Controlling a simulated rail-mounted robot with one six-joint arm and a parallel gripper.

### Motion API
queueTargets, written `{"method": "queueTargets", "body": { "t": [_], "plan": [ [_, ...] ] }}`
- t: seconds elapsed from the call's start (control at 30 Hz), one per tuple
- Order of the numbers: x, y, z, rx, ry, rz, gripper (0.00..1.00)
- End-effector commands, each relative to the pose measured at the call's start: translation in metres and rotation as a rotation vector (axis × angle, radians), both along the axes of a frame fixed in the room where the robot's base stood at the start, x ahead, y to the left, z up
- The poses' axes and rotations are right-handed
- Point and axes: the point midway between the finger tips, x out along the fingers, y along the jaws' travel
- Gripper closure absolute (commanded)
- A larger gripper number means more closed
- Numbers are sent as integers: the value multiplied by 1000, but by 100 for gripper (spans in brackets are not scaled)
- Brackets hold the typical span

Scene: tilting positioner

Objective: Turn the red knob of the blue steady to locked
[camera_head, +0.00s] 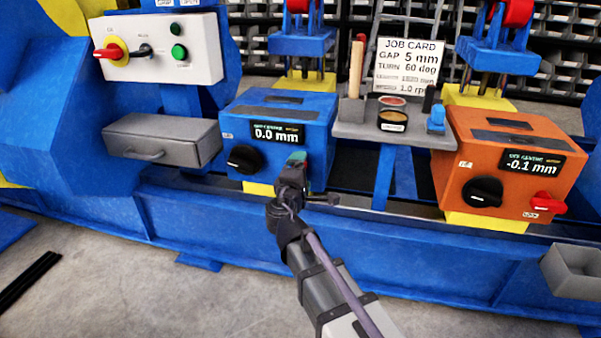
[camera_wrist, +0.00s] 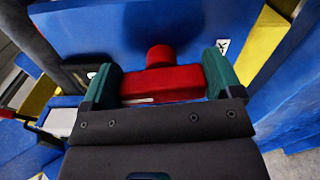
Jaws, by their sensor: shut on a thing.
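The blue steady (camera_head: 270,112) is a blue box on the bench, with a display reading 0.0 mm and a black knob (camera_head: 243,158) on its front. My gripper (camera_head: 297,160) is at the lower right of that front and hides the red knob in the head view. In the wrist view the red knob (camera_wrist: 165,82) shows as a wide bar with a round part (camera_wrist: 160,56) behind it. My gripper's green fingertips (camera_wrist: 160,90) stand at both ends of the bar, shut on it. A small white label (camera_wrist: 222,46) on the blue face is only partly visible.
An orange steady (camera_head: 510,150) stands at the right, reading -0.1 mm, with its own red knob (camera_head: 546,203). A grey shelf (camera_head: 350,130) with cans and a job card (camera_head: 408,64) lies between the two. A grey drawer box (camera_head: 163,140) is at the left.

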Motion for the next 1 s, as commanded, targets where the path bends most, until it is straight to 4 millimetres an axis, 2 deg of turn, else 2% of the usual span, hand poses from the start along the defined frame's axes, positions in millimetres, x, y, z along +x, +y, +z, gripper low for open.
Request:
{"method": "queueTargets", "body": {
  "t": [0.33,0.8,0.83,0.97,1.0],
  "plan": [
    [-1,0,-1,122,-26,1,39],
    [-1,0,-2,139,-29,1,39],
    [-1,0,-2,139,-29,1,13],
    [-1,0,-1,138,-29,1,1],
    [-1,0,-1,138,-29,1,0]
  ]
}}
